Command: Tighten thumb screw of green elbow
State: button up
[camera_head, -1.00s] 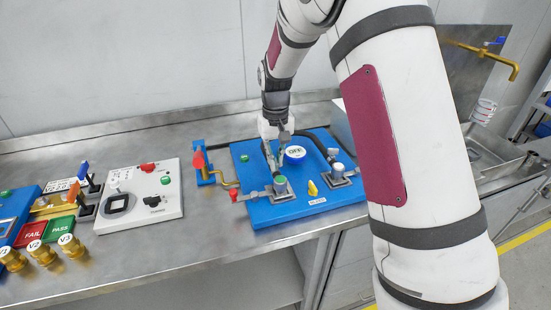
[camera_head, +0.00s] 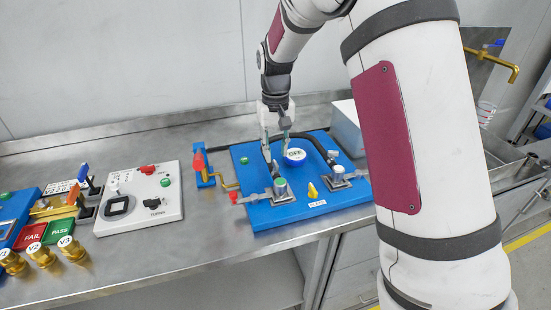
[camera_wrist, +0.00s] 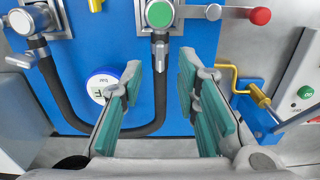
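The green-topped elbow (camera_head: 281,184) is a grey fitting on the front left of the blue panel (camera_head: 330,208). In the wrist view, the green elbow (camera_wrist: 159,14) is at the top middle, with a black hose and a small grey collar (camera_wrist: 160,47) below it. My gripper (camera_head: 277,147) is above the panel, behind the green elbow. In the wrist view, my gripper (camera_wrist: 160,78) has its teal-padded fingers spread apart, with nothing between them but the hose farther down. The fingertips appear clear of the elbow.
A yellow knob (camera_head: 312,190) sits between the elbows. A red-ended lever (camera_wrist: 260,15) extends beside the green elbow.

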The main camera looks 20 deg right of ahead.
aim_at(276, 163)
notch_tip(276, 163, up, 8)
jog(key=shift+f, duration=0.1)
dwell(0.5)
